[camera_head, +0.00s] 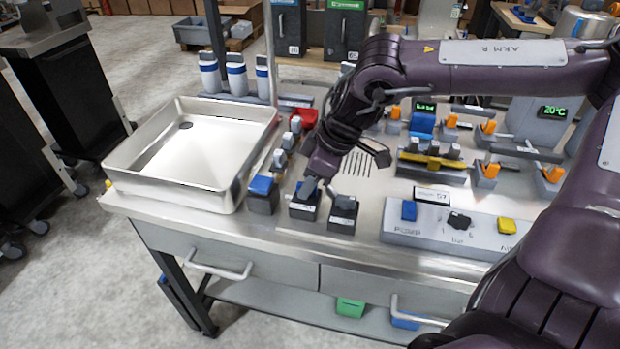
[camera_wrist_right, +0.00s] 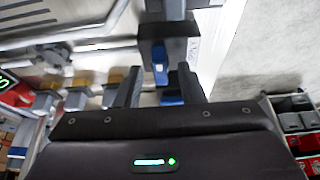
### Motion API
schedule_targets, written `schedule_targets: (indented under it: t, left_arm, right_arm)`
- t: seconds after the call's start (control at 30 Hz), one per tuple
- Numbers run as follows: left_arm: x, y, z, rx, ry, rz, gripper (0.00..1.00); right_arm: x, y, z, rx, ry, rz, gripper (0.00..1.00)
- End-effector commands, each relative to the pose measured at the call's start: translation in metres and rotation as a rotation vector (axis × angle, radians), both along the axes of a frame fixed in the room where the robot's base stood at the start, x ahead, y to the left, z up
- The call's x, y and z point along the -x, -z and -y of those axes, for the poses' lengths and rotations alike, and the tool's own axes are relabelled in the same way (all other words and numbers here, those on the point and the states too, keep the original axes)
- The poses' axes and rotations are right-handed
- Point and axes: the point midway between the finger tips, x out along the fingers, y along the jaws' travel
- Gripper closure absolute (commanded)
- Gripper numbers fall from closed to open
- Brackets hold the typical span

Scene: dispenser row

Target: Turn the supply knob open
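A low grey panel (camera_head: 400,237) on the bench carries a black knob (camera_head: 458,221) between a blue button (camera_head: 409,210) and a yellow button (camera_head: 507,226). Its small labels are hard to read, so I cannot tell if this is the supply knob. My right gripper (camera_head: 320,189) is left of the panel, low over two dark blocks (camera_head: 342,214) at the front edge. In the right wrist view, its fingers (camera_wrist_right: 161,90) are apart, with a blue piece (camera_wrist_right: 172,92) showing between them; contact is unclear. My left gripper is out of view.
A steel basin (camera_head: 150,196) stands left, with a blue-topped block (camera_head: 263,192) beside it. Orange-handled valves (camera_head: 484,174) and a yellow-handled bar (camera_head: 432,160) stand behind the panel. Drawer handles (camera_head: 218,270) stick out below the bench front.

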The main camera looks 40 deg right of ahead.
Motion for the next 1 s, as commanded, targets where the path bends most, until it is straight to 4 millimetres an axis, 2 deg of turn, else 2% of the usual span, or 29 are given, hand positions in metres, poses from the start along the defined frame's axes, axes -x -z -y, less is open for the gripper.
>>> schedule_targets:
  t: [0.1,0.27,0.57,1.0]
  left_arm:
    - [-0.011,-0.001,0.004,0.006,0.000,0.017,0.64]
    - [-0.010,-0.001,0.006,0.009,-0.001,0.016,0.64]
    - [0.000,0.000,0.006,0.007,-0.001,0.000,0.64]
    - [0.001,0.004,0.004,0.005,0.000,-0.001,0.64]
  right_arm:
    - [-0.001,0.002,0.000,0.000,0.000,0.000,0.65]
    - [-0.001,0.002,0.000,0.000,0.000,0.000,0.65]
    - [-0.001,0.002,0.000,0.000,-0.001,0.000,1.00]
    - [-0.001,0.002,0.000,0.001,-0.068,0.002,1.00]
